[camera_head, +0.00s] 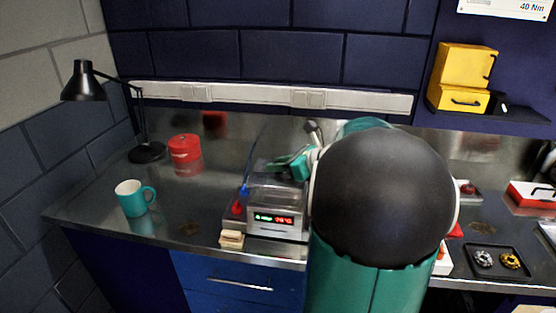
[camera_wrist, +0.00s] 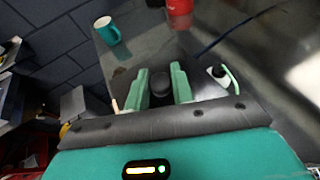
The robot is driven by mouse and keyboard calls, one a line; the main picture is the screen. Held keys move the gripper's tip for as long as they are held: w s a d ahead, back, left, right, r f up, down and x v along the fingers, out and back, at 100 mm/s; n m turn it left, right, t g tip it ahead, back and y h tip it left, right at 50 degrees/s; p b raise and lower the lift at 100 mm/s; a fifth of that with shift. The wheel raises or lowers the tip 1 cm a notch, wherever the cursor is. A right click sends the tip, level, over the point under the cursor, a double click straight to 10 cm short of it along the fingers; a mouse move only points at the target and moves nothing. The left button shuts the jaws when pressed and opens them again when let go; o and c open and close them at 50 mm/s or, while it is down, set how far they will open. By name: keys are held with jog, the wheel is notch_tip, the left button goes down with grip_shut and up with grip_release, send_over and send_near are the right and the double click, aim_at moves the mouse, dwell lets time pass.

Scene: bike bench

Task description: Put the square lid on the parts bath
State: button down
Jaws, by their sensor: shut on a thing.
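The parts bath (camera_head: 277,218) is a steel box with a lit red and green display, standing on the bench left of my arm. My gripper (camera_head: 293,166) is over the top of the bath, with its green fingers pointing down and left. In the wrist view my gripper (camera_wrist: 161,88) is shut on a round black knob (camera_wrist: 160,82), which looks like the handle of the square lid. The lid's plate is hard to make out. I cannot tell whether it touches the bath's rim. My arm hides the bath's right side.
A teal mug (camera_head: 131,198), a red canister (camera_head: 185,152) and a black lamp (camera_head: 147,152) stand to the left. A small beige block (camera_head: 231,239) lies at the bath's front left. A black tray (camera_head: 498,263) with ring-shaped parts is at the right. Bench between mug and bath is mostly clear.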

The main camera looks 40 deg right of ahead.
aim_at(279, 177)
jog(key=shift+s+f, duration=0.1)
jog(key=shift+f, duration=0.4)
jog(key=shift+w+f, duration=0.2)
jog(key=shift+f, duration=0.25)
jog(key=shift+s+f, duration=0.2)
jog(key=shift+f, duration=0.45)
jog(key=shift+w+f, duration=0.1)
jog(key=shift+f, duration=0.6)
jog(key=shift+w, duration=0.1)
jog(key=shift+s, duration=0.2)
jog(key=shift+f, duration=0.55)
jog(key=c, duration=1.1)
grip_release()
